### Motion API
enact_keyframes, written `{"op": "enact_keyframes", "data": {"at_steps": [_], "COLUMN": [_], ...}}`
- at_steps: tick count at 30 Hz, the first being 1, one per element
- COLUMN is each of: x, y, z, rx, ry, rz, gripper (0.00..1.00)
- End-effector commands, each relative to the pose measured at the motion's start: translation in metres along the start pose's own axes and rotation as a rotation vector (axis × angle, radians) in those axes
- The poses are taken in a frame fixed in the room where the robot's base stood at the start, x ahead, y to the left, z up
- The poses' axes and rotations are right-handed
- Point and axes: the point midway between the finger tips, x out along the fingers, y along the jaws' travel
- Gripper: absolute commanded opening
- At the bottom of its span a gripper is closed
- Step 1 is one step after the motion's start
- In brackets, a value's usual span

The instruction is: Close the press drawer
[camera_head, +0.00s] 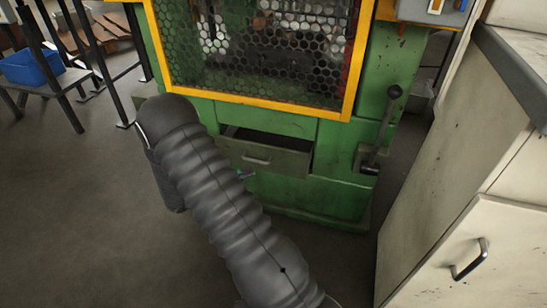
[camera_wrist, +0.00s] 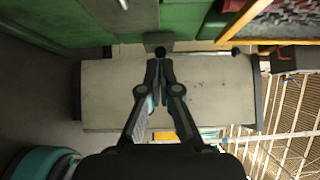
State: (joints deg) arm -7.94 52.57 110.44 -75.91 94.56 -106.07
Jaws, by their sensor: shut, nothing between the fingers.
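The press drawer (camera_head: 262,158) stands pulled out of the green press (camera_head: 345,150) in the head view, with a dark gap above its front and a pale bar handle (camera_head: 257,160) on it. My grey arm crosses in front, covering the area left of the drawer. In the wrist view my gripper (camera_wrist: 160,65) is shut and empty, its fingers together. In the head view it is mostly hidden behind my arm; only a small bluish bit shows just below the drawer front. A pale bar at the wrist view's top edge may be the drawer handle. I cannot tell whether the gripper touches the drawer.
A black-knobbed lever (camera_head: 380,130) is on the press, right of the drawer. A beige cabinet (camera_head: 455,180) stands close on the right and fills the middle of the wrist view (camera_wrist: 215,95). A blue bin (camera_head: 30,68) is far left. Floor at left is clear.

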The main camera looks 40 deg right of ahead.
Motion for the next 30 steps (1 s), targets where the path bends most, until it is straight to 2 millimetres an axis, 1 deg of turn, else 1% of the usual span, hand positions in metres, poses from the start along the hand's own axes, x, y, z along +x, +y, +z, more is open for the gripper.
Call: {"op": "enact_keyframes", "data": {"at_steps": [5,8,18,20,21,24,30], "x": [0.015,0.031,0.095,0.104,0.108,0.117,0.126], "y": [0.000,0.000,0.001,0.001,0.001,0.001,0.001], "z": [-0.001,-0.001,-0.002,-0.002,0.005,0.015,0.026], "rx": [-0.010,-0.009,-0.008,-0.008,-0.006,-0.005,-0.006], "ry": [0.005,0.007,0.008,0.007,0.006,0.005,0.004], "rz": [0.002,0.004,0.005,0.004,0.005,0.004,0.005], "gripper": [0.00,0.00,0.00,0.00,0.00,0.00,0.00]}}
